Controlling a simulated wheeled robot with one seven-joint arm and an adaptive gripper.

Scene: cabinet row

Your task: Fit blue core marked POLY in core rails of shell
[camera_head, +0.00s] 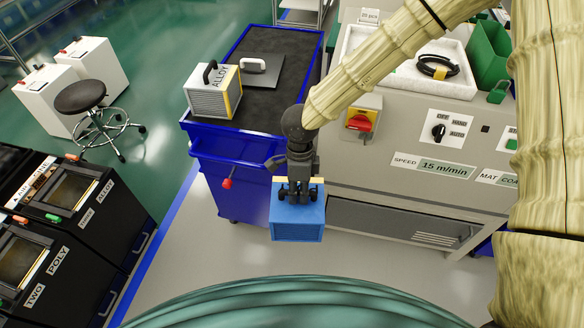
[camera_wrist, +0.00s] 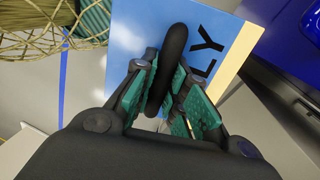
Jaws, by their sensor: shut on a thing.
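My gripper (camera_head: 298,185) is shut on the black handle of the blue core (camera_head: 297,222) and holds it in the air in front of the blue cart. In the wrist view, my gripper (camera_wrist: 168,105) has its green-padded fingers on both sides of the black handle (camera_wrist: 174,60). The letters "LY" show on the core's blue face (camera_wrist: 205,25), the rest being covered. At the left stand two dark units with windows. The nearer unit (camera_head: 50,265) is labelled TWO and POLY; the farther unit (camera_head: 85,200) has a label that seems to read ALLOY. I cannot tell core rails inside either.
A blue cart (camera_head: 235,155) with a dark mat carries a grey core marked ALLOY (camera_head: 212,92) and a grey plate with a handle (camera_head: 262,68). A grey machine (camera_head: 400,185) stands right. A stool (camera_head: 85,98) stands behind the units. Pale floor (camera_head: 180,260) lies open between units and cart.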

